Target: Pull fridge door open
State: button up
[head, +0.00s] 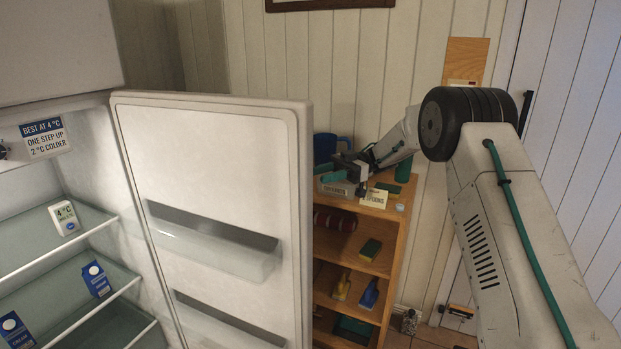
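The fridge door (215,165) stands wide open, its inner side with two clear shelves facing the camera. Its hinge side is at the left and its free edge is at the right. The door's outer face and any handle on it are hidden. The fridge interior (85,175) is exposed at the left. My gripper (338,172) is just right of the door's free edge, in front of a wooden shelf unit. It is small and dark in the picture, so I cannot tell whether it is open or shut, or whether it touches the door.
A panelled wall closes off the back.

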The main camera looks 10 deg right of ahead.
jog(key=shift+v, duration=0.85)
